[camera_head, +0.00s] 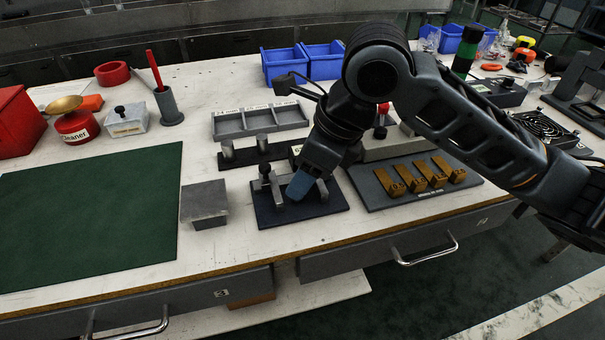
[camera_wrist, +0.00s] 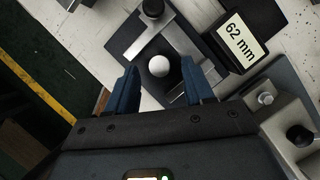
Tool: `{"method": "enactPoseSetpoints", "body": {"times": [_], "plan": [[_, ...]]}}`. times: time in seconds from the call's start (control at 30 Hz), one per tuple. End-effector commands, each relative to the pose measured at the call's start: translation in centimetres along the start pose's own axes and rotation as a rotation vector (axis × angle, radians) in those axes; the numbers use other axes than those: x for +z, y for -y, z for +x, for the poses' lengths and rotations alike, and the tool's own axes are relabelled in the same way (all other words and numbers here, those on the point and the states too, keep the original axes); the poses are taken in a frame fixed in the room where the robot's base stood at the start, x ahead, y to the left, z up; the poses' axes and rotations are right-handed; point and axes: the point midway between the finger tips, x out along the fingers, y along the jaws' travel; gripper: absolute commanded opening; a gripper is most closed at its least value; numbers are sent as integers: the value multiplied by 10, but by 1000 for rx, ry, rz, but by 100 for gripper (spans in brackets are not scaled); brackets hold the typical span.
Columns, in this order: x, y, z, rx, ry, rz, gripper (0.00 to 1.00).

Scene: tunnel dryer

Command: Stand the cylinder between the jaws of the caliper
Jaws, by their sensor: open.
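The caliper stands on a dark base plate (camera_head: 333,199) near the table's front edge, with a metal jaw (camera_head: 276,187) left of my gripper (camera_head: 299,187) and another (camera_head: 322,189) right of it. In the wrist view, one jaw (camera_wrist: 143,36) lies above the pale round top of the cylinder (camera_wrist: 160,66); the other (camera_wrist: 209,72) is partly behind my right finger. The cylinder appears to stand over the dark plate between the jaws. My gripper (camera_wrist: 159,78) is open, its blue fingers on either side of the cylinder with visible gaps. In the head view my gripper hides the cylinder.
A dark stand (camera_head: 250,158) with two metal cylinders is behind the caliper. A block labelled 62 mm (camera_wrist: 240,40) is close by. A grey block (camera_head: 204,203) stands left, and a board with several brass blocks (camera_head: 410,194) right. The green mat (camera_head: 90,215) is clear.

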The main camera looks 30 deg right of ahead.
Motion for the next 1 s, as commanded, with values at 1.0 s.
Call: {"method": "enactPoseSetpoints", "body": {"times": [1.0], "plan": [[7,-5,-105,13,31,23,52]]}}
